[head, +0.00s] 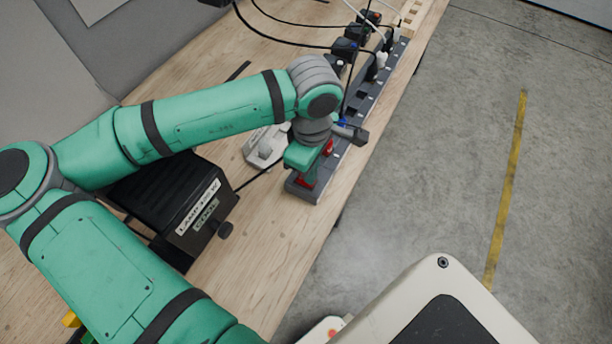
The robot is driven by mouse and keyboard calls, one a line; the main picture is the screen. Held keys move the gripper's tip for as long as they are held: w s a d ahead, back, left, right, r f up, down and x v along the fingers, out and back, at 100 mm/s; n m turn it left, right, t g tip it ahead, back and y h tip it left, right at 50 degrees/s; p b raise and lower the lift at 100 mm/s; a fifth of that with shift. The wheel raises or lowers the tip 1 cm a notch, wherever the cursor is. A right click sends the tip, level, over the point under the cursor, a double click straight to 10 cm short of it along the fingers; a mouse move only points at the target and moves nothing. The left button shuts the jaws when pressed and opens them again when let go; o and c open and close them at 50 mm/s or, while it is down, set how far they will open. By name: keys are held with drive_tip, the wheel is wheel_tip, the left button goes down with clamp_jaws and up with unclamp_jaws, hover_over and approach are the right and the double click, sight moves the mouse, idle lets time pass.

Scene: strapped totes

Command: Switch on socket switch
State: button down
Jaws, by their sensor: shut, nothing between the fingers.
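A long dark grey socket strip (369,92) lies along the right edge of the wooden bench, with several plugs in its far half. My gripper (306,176) points down over the near end of the strip and is shut with nothing held. Red parts show close by it, at the near end of the strip. I cannot tell which of them belong to the socket switch, as my gripper and wrist cover most of that end. Whether my fingertips touch the strip is not clear.
A black lamp power box (190,205) with a knob stands left of my gripper on the bench (265,270). A light grey device (262,148) sits behind my wrist. Black cables run to dark plugs (345,48) at the back.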

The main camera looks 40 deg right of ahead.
drive_tip(key=shift+f, duration=0.5)
idle(0.3)
wheel_tip(320, 180, up, 7)
idle(1.0)
idle(0.5)
